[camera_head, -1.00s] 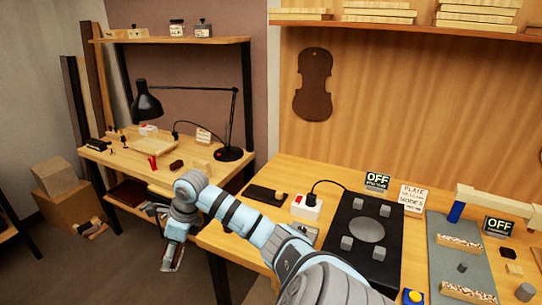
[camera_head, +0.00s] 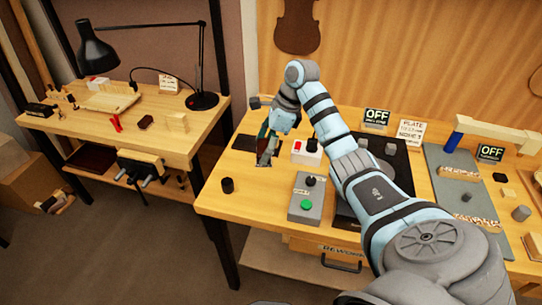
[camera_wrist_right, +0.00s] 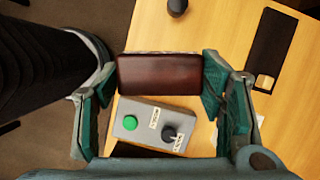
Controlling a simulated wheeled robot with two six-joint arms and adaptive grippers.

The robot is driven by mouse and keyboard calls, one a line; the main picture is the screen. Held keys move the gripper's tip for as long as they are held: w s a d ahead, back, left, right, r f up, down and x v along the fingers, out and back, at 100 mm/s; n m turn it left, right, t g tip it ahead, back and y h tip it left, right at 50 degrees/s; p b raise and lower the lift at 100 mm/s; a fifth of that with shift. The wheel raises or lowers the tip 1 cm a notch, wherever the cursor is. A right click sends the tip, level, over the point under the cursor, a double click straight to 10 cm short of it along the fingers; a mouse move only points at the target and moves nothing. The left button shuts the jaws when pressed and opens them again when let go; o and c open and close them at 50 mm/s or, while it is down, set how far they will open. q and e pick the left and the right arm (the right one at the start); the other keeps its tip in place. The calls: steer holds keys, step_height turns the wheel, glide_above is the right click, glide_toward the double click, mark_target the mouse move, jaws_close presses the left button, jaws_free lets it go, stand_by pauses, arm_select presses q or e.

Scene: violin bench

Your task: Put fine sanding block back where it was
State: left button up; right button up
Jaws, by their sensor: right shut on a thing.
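My right gripper (camera_head: 268,150) is over the left part of the right-hand bench (camera_head: 240,205). In the right wrist view, a dark brown block with a pale edge, which looks like the fine sanding block (camera_wrist_right: 160,75), sits crosswise between the fingers of my right gripper (camera_wrist_right: 160,80). The gripper is shut on it. In the head view the held block is mostly hidden by the fingers. My left gripper is not in view.
A grey control box (camera_head: 307,205) with a green button and black knob stands nearby. A white box with a red switch (camera_head: 307,152) is just right of the gripper. A black cylinder (camera_head: 227,185) stands near the left edge. A dark strip (camera_wrist_right: 273,50) carries a small pale block (camera_wrist_right: 264,83).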

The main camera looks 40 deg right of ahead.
steer(key=shift+a+r+n+b, duration=0.3)
steer(key=shift+a+n+b, duration=0.15)
steer(key=shift+n, duration=0.15)
steer(key=shift+s+a+f+b, duration=0.1)
steer(key=shift+s+f+b, duration=0.1)
steer(key=shift+f+b, duration=0.55)
steer(key=f+b, duration=0.5)
steer(key=f, duration=0.3)
steer(key=f+b, duration=0.5)
steer(key=f, duration=0.3)
steer(key=shift+s+d+f, duration=0.1)
steer(key=shift+d+f, duration=0.1)
steer(key=shift+f, duration=0.5)
steer(key=shift+f, duration=0.15)
steer(key=o, duration=1.2)
steer(key=shift+o, duration=0.2)
